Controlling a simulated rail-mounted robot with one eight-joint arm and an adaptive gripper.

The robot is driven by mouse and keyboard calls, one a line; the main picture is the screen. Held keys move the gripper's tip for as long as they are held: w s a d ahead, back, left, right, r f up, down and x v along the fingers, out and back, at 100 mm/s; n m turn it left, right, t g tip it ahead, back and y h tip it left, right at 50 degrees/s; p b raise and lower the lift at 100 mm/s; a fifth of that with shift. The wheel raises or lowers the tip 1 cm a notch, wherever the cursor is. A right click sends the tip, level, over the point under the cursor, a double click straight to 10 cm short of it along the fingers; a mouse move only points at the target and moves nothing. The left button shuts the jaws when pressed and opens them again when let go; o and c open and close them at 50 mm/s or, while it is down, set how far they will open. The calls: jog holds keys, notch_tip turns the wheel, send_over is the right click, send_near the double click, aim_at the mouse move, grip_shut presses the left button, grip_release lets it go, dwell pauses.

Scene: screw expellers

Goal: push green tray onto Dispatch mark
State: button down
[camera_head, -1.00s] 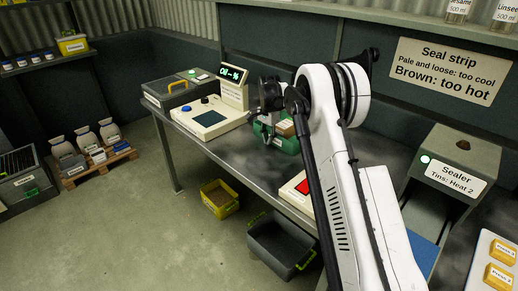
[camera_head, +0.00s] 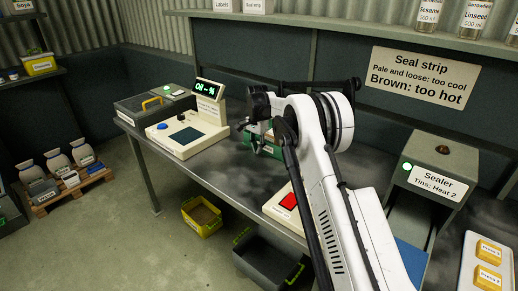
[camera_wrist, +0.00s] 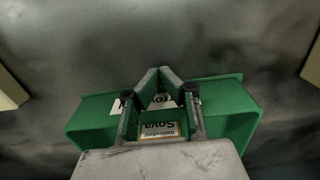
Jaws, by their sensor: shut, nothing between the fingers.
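The green tray (camera_head: 264,152) is on the grey bench, right of the scale, and is partly hidden by my gripper and arm. In the wrist view the green tray (camera_wrist: 90,121) lies across the middle, below my gripper. A pack with a "Soya" label (camera_wrist: 160,130) shows inside it between my finger links. A white label on the tray is partly covered by the fingers. My gripper (camera_wrist: 160,74) is shut and empty, over the tray; I cannot tell whether it touches it. It also shows in the head view (camera_head: 252,143). I cannot make out the Dispatch mark in either view.
A pale unit with a red top (camera_head: 288,203) is at the bench's front edge. The sealer (camera_head: 436,175) stands at right. A yellow bin (camera_head: 202,215) and a dark crate (camera_head: 265,265) are on the floor.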

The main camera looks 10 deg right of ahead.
aim_at(252, 158)
jog(key=shift+s+a+f+b, duration=0.1)
jog(key=shift+s+a+b, duration=0.1)
jog(key=shift+s+a, duration=0.4)
jog(key=shift+s+a+b, duration=0.15)
jog(key=shift+s+a, duration=0.2)
jog(key=shift+a, duration=0.3)
notch_tip(252, 158, up, 10)
jog(key=p, duration=0.1)
jog(key=s+d+r+n+t, duration=0.2)
jog(key=s+r+n+t, duration=0.15)
jog(key=s+r, duration=1.35)
jog(key=s+d+n+t, duration=0.2)
jog(key=s+n, duration=0.2)
jog(key=s, duration=1.7)
jog(key=s+f+n, duration=0.1)
jog(key=s+f, duration=0.2)
jog(key=s, duration=0.4)
jog(key=s+f+n+t, duration=0.1)
jog(key=s+f, duration=0.3)
jog(key=s, duration=0.3)
jog(key=shift+s+d+f+n, duration=0.15)
jog(key=shift+s+n, duration=0.1)
jog(key=shift+n, duration=0.1)
jog(key=shift+t, duration=0.25)
